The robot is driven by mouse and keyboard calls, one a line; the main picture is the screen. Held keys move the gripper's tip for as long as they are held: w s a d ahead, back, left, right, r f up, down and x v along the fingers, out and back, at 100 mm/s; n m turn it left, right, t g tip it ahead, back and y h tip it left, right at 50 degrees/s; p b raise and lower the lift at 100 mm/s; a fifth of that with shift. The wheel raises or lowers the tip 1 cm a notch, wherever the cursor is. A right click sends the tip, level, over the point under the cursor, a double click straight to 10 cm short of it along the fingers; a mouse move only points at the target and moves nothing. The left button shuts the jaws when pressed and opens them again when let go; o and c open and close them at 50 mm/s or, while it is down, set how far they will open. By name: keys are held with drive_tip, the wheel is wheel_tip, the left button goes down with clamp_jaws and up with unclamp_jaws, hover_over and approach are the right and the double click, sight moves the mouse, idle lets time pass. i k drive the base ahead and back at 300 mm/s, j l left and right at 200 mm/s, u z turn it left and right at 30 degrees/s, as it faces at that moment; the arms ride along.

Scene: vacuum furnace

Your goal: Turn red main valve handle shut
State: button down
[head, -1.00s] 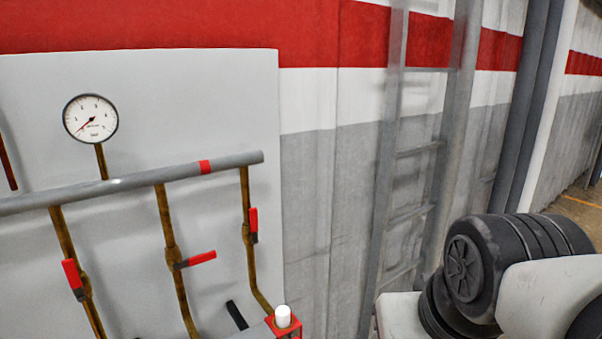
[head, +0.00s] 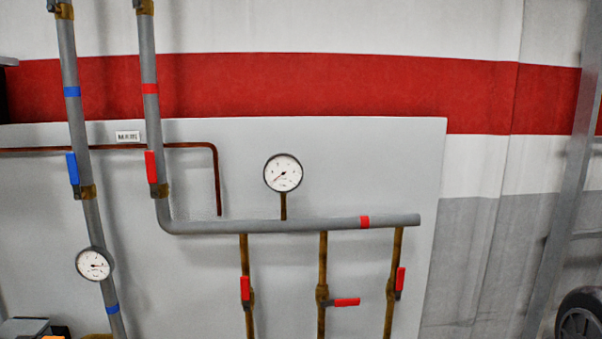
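The red main valve handle (head: 151,167) shows at the left in the head view. It lies along the grey vertical pipe (head: 149,60) with the red band, parallel to that pipe, above a brass fitting. A small white label (head: 127,136) that seems to read MAIN is fixed just left of this pipe. My gripper is not in view, so its place relative to the handle does not show.
A blue handle (head: 73,168) sits on the neighbouring pipe to the left. Three smaller red handles hang on brass branches below: left (head: 245,288), middle (head: 346,302), right (head: 400,279). Gauges (head: 283,173) (head: 95,264) stand nearby. A ladder (head: 566,200) is at right.

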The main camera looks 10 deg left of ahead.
sight(149, 160)
drive_tip(key=j+u, duration=0.1)
drive_tip(key=u, duration=1.5)
